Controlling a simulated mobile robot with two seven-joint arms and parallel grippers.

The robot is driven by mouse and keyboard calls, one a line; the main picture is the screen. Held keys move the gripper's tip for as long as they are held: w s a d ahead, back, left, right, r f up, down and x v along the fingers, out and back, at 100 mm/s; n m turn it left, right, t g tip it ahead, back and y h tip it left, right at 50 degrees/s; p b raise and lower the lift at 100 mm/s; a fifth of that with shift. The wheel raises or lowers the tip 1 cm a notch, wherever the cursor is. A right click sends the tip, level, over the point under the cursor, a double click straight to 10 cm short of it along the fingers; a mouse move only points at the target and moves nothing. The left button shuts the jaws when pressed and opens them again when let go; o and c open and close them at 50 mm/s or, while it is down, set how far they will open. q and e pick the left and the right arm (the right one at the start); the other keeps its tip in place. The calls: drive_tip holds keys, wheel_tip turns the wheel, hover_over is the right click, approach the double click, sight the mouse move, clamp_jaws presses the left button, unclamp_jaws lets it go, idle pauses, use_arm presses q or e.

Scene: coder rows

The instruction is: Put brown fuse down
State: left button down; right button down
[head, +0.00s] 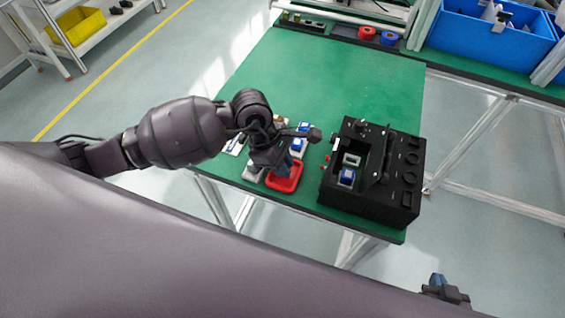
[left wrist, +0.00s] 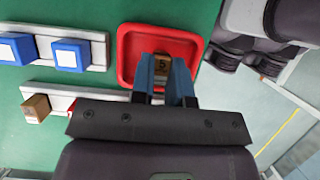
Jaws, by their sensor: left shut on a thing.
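The brown fuse (left wrist: 162,64), marked with a 5, is between the blue fingers of my left gripper (left wrist: 164,80). My left gripper also shows in the head view (head: 283,165), where the fuse is hidden. It is shut on the fuse over the red tray (left wrist: 124,55), which also shows in the head view (head: 284,187). I cannot tell whether the fuse touches the tray floor. My right gripper (head: 445,291) is at the bottom right of the head view, away from the table; its jaws are too unclear to judge.
Beside the tray, a pale strip (left wrist: 101,50) holds blue fuses (left wrist: 70,55). Another strip bears a second brown fuse (left wrist: 35,108). A black box (head: 376,203) with a blue fuse (head: 346,176) inside stands right of the tray. The green table's (head: 330,80) far part is clear.

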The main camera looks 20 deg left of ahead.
use_arm(q)
drive_tip(key=shift+f, duration=0.15)
drive_tip(key=c, duration=1.1)
unclamp_jaws()
drive_tip(key=v, duration=1.2)
